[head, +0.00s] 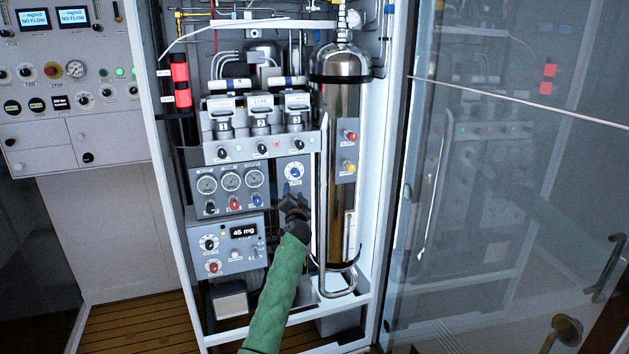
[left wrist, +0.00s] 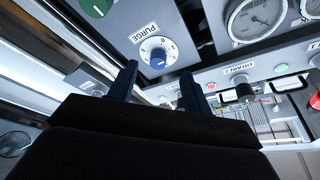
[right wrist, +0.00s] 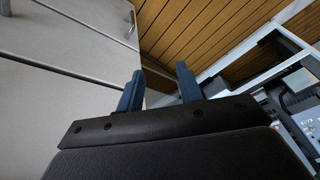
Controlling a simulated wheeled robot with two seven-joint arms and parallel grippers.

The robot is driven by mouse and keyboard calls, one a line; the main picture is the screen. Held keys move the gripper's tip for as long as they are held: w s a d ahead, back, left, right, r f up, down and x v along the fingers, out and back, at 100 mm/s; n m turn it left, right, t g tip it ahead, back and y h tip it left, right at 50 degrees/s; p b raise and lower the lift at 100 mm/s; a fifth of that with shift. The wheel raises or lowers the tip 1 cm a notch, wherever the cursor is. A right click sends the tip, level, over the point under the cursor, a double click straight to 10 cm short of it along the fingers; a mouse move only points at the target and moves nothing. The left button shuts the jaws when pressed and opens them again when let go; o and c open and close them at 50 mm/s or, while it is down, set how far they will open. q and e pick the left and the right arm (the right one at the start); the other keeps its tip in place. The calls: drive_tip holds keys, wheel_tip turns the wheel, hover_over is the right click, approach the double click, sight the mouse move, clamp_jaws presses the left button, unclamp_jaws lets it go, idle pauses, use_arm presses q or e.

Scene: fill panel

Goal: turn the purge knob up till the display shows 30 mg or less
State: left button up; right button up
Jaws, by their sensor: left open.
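The purge knob (head: 295,172) is a blue knob on a white dial, on the grey panel in the open cabinet. In the left wrist view the knob (left wrist: 158,57) sits under the PURGE label, ahead of and between my fingertips. My left gripper (head: 292,189) is open just below the knob in the head view, with a visible gap to the dial. The display (head: 243,231) reads 45 mg, on the lower left panel. My right gripper (right wrist: 160,72) is open and empty, away from the panel, and shows only in the right wrist view.
A tall steel cylinder (head: 338,150) stands right of the purge knob, with a vertical rail (head: 323,200) close beside the knob. Gauges (head: 231,180) and small knobs lie to its left. A glass door (head: 510,190) stands open at the right. Free room lies before the cabinet.

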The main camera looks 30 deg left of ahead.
sight(296, 175)
use_arm(q)
drive_tip(key=shift+m+t+h, duration=0.3)
drive_tip(key=shift+m+t, duration=0.1)
drive_tip(key=shift+t, duration=0.2)
drive_tip(key=x, duration=0.4)
drive_tip(key=p+x, duration=0.1)
drive_tip(key=x, duration=0.1)
drive_tip(key=shift+w+d+r, duration=0.25)
drive_tip(key=shift+w+r, duration=0.05)
drive_tip(key=shift+r, duration=0.1)
drive_tip(key=shift+x, duration=0.75)
use_arm(e)
drive_tip(key=shift+s+d+r+g, duration=0.35)
drive_tip(key=shift+s+d, duration=0.1)
drive_tip(key=shift+s, duration=0.25)
drive_tip(key=shift+s+d+r+g, duration=0.3)
drive_tip(key=shift+s+d+g, duration=0.1)
drive_tip(key=shift+s, duration=0.25)
use_arm(q)
drive_tip(key=c, duration=1)
use_arm(e)
drive_tip(key=shift+h, duration=0.3)
